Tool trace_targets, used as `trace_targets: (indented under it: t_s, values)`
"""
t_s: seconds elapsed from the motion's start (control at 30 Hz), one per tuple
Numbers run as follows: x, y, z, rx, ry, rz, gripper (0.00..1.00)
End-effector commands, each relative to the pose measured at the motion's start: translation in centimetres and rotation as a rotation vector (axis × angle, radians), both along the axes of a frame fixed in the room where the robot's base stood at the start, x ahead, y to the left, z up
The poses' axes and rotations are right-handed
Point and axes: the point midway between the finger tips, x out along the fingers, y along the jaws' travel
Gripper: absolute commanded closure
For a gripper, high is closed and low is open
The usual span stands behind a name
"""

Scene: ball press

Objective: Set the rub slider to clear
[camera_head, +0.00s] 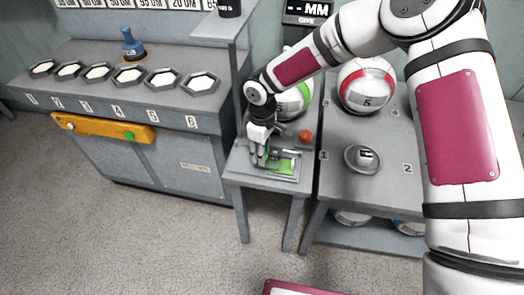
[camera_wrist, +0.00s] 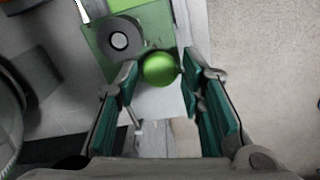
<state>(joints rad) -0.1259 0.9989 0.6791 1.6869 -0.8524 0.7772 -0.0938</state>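A green plate (camera_head: 287,167) lies on the small grey table, partly hidden by my gripper (camera_head: 258,158). In the wrist view the plate (camera_wrist: 98,42) carries a grey disc (camera_wrist: 119,40) with a pale centre. A shiny green ball knob (camera_wrist: 159,68) is at the plate's lower right edge; it may belong to the rub slider, but no label is readable. My gripper (camera_wrist: 158,88) is open, with its green-padded fingers on either side of the knob. A gap shows at the left finger; contact at the right is unclear. The slider's setting cannot be told.
A red ball knob (camera_head: 305,136) is behind the plate. Large balls with red (camera_head: 366,85) and green (camera_head: 295,98) bands stand nearby. A bench (camera_head: 205,105) at left has hexagonal holders, a blue-handled tool (camera_head: 132,45) and an orange box (camera_head: 103,128).

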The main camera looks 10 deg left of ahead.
Motion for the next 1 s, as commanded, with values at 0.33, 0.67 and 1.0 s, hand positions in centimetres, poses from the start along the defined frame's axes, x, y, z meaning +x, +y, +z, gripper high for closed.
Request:
trace_targets:
  t_s: [0.33, 0.67, 1.0]
  values:
    - [0.0, 0.0, -0.1, 0.000, 0.000, 0.000, 0.82]
    - [0.1, 0.7, -0.2, -0.001, -0.002, 0.002, 1.00]
    - [0.3, 6.8, -0.4, 0.002, -0.005, 0.003, 1.00]
